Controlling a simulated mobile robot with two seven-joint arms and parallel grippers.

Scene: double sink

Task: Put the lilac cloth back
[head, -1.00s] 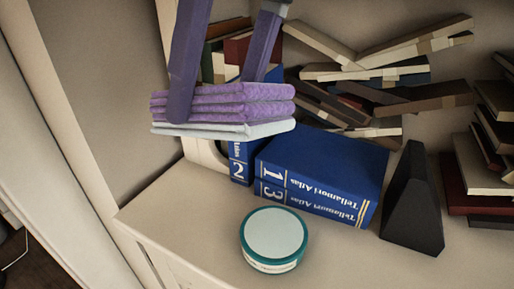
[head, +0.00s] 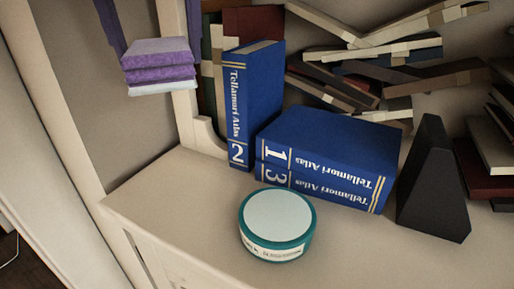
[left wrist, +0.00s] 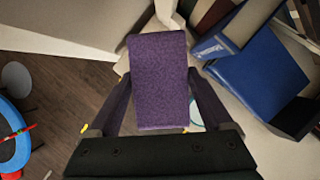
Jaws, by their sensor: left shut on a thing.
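The folded lilac cloth (head: 158,73) hangs in the air at the upper left of the head view. It shows several stacked purple folds and a pale layer at the bottom. My left gripper (head: 155,48) comes down from above and is shut on it, one finger on each side. In the left wrist view the cloth (left wrist: 158,80) lies flat between the two fingers of my left gripper (left wrist: 158,100). The cloth is above and left of the shelf's end, touching nothing else that I can see. My right gripper is in neither view.
Blue atlas volumes stand (head: 250,105) and lie (head: 325,155) on the pale shelf (head: 165,190). A round teal-rimmed tin (head: 277,225) sits in front, a black wedge (head: 433,185) at the right. Loose books (head: 385,60) are piled behind. The shelf's left end is bare.

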